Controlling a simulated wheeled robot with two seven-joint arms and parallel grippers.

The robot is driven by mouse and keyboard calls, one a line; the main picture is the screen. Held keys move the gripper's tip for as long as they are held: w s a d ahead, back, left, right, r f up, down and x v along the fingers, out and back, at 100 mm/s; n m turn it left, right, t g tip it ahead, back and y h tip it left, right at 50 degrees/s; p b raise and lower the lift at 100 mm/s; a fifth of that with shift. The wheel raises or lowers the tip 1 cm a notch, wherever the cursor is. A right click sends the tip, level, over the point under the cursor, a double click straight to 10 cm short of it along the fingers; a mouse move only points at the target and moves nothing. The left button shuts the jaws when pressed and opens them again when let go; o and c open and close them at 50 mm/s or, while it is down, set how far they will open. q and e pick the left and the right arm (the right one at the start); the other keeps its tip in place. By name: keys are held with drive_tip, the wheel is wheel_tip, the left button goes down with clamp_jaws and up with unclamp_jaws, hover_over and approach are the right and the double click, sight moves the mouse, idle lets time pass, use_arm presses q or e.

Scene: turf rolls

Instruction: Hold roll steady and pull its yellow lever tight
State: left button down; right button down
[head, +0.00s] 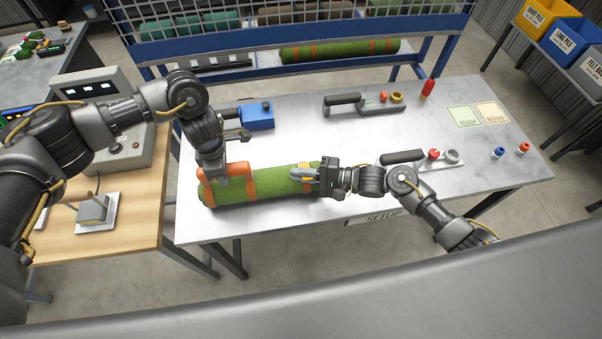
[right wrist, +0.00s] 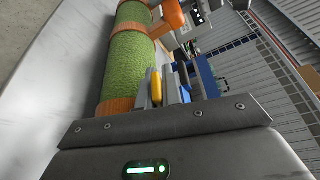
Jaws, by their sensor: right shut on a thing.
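The green turf roll (head: 265,186) lies on the grey table with orange straps around it; it also shows in the right wrist view (right wrist: 130,58). My left gripper (head: 222,176) is at the roll's left end, at the orange handle or strap there. Its fingers are too hidden to tell whether they are open or shut. My right gripper (head: 312,174) is at the roll's right end, shut on the yellow lever (right wrist: 155,86), which shows between its fingers in the right wrist view. The lever sits beside the orange strap (right wrist: 115,105) at that end.
Behind the roll, a blue device (head: 256,116) and a black-handled tool (head: 362,104) lie on the grey table (head: 300,140). Another black-handled tool (head: 405,157) lies close by my right wrist. Red and blue small parts (head: 498,152) stand at the right. The table's middle is clear.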

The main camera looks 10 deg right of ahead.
drive_tip(key=shift+w+r+m, duration=0.1)
drive_tip(key=shift+r+m, duration=0.15)
drive_tip(key=shift+m, duration=0.25)
drive_tip(key=c, duration=1.6)
unclamp_jaws()
drive_tip(key=shift+o, duration=0.2)
drive_tip(key=v, duration=1.2)
drive_tip(key=shift+r, duration=0.2)
